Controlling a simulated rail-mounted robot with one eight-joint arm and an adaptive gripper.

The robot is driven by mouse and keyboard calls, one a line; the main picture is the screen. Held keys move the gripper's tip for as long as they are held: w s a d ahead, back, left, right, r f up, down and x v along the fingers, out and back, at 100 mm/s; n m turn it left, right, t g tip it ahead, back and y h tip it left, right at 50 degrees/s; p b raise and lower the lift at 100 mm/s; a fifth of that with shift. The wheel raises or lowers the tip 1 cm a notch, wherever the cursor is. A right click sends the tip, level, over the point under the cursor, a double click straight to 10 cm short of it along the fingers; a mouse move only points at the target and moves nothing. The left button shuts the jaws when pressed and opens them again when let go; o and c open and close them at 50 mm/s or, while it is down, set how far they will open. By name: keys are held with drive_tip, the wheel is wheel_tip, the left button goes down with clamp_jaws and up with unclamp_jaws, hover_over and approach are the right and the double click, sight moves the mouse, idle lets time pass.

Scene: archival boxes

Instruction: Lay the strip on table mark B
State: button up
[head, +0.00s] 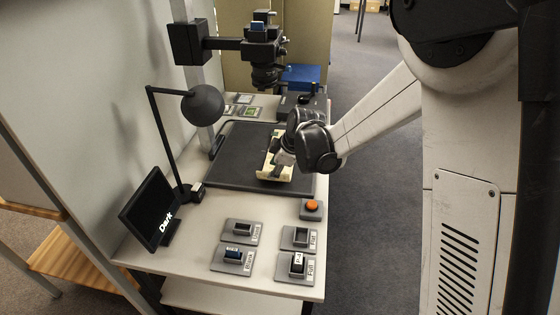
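In the head view my gripper (281,164) is over the right part of the dark copy-stand board (232,160), its fingers small and partly hidden by my wrist. It is at a cream, elongated piece (276,178) lying on or just above the board. I cannot tell whether this piece is the strip, nor whether my fingers grip it or only hover at it. No mark lettered B is legible in this view.
A camera on a column (264,50) hangs over the board. A lamp (203,105) and a monitor reading "Dark" (152,210) stand left. In front are an orange button (311,205) and several labelled grey holders, including "Full" (296,266). A blue box (301,76) is behind.

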drive_tip(key=shift+b+x, duration=1)
drive_tip(key=shift+x, duration=1.85)
drive_tip(key=shift+f+b, duration=0.2)
drive_tip(key=shift+b, duration=0.1)
drive_tip(key=shift+c, duration=0.4)
clamp_jaws()
